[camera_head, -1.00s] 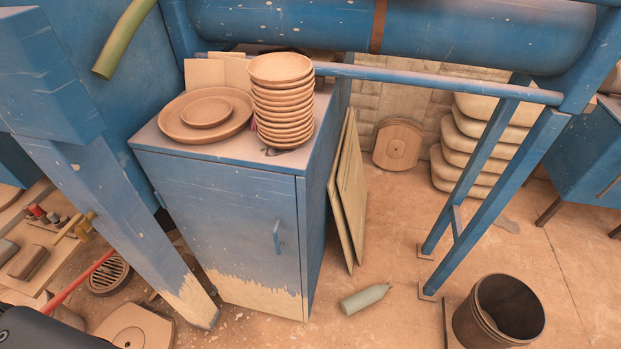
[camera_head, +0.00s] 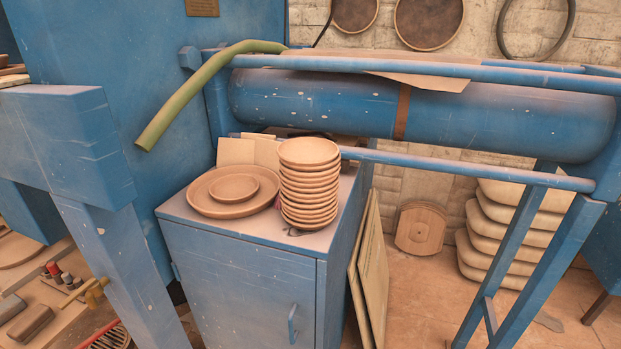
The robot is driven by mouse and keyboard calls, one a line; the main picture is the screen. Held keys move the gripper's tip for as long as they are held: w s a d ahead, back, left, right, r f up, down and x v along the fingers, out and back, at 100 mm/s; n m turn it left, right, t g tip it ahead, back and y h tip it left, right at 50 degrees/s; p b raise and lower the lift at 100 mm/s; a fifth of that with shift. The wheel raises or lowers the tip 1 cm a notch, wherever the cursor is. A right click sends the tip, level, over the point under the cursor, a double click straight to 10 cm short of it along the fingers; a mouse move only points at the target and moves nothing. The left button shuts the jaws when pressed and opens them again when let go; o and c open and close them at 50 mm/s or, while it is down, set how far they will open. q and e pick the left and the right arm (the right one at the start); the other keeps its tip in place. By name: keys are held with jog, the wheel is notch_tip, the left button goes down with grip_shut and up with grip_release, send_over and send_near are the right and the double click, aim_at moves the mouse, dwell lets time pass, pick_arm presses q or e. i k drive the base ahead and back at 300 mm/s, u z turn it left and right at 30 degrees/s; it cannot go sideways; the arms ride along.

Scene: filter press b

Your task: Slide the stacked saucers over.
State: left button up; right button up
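A tall stack of several tan saucers (camera_head: 309,185) stands upright near the right side of the blue cabinet's top (camera_head: 262,227). To its left, a wide tan plate (camera_head: 203,204) lies flat with a smaller saucer (camera_head: 234,188) resting in it. Neither of my grippers shows in the head view.
A blue roller (camera_head: 320,103) and a blue rail (camera_head: 470,170) run behind and above the cabinet. A green hose (camera_head: 190,95) hangs at left. A blue post (camera_head: 120,265) stands left of the cabinet. Boards (camera_head: 372,275) lean on its right side.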

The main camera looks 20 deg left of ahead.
aim_at(309, 168)
jog(key=k, duration=1.2)
jog(key=z, duration=0.85)
jog(key=i, duration=1.45)
jog(key=u, duration=0.85)
